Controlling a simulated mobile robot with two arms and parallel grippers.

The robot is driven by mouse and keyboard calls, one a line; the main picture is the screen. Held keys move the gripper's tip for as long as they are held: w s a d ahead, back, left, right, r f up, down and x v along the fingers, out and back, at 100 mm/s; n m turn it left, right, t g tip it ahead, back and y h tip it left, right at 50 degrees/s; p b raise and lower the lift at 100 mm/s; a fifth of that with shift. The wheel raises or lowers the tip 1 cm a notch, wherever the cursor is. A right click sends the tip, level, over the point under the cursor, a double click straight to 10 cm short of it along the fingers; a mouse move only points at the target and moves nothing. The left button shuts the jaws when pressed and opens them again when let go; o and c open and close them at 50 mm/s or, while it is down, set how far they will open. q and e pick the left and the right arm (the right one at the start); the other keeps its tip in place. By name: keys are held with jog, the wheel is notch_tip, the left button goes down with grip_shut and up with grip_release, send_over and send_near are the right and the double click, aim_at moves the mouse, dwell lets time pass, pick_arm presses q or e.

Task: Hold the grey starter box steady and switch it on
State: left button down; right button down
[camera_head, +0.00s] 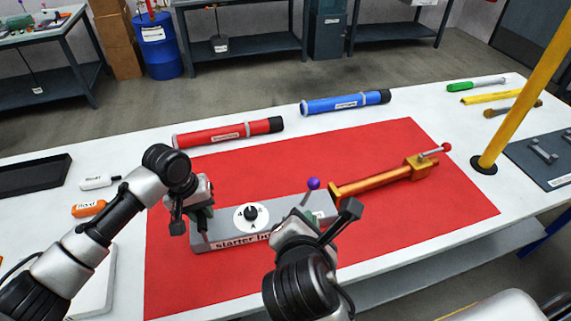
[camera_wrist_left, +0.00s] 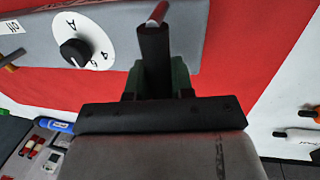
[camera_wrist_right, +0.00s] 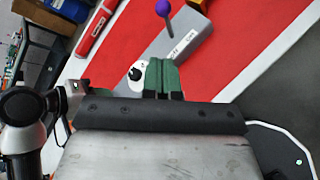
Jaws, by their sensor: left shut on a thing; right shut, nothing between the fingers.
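The grey starter box (camera_head: 222,229) lies on the red mat, with a black dial (camera_head: 251,213) on a white disc and a lever with a purple ball (camera_head: 313,184) towards its right end. My left gripper (camera_head: 203,216) is at the box's left end. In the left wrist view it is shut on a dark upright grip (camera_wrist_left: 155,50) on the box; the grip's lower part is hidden. My right gripper (camera_head: 310,217) is shut and empty above the box's front right part, near the lever. In the right wrist view the purple ball (camera_wrist_right: 163,8) is beyond its green fingers, apart from them.
The red mat (camera_head: 385,150) covers the middle of the white table. An orange pump (camera_head: 385,181) with a red-knobbed handle lies right of the box. A red tube (camera_head: 228,133) and a blue tube (camera_head: 345,103) lie behind. A yellow post (camera_head: 520,90) stands at right.

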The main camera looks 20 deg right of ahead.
jog(key=a+n+h, duration=0.1)
jog(key=a+n, duration=0.1)
jog(key=n, duration=0.1)
jog(key=n+g+h, duration=0.1)
jog(key=n+g, duration=0.1)
jog(key=n, duration=0.1)
send_near(312, 188)
jog(key=x, duration=0.6)
jog(key=shift+f, duration=0.35)
jog(key=shift+w+d+f, duration=0.15)
jog(key=shift+w+d, duration=0.25)
jog(key=shift+w, duration=0.05)
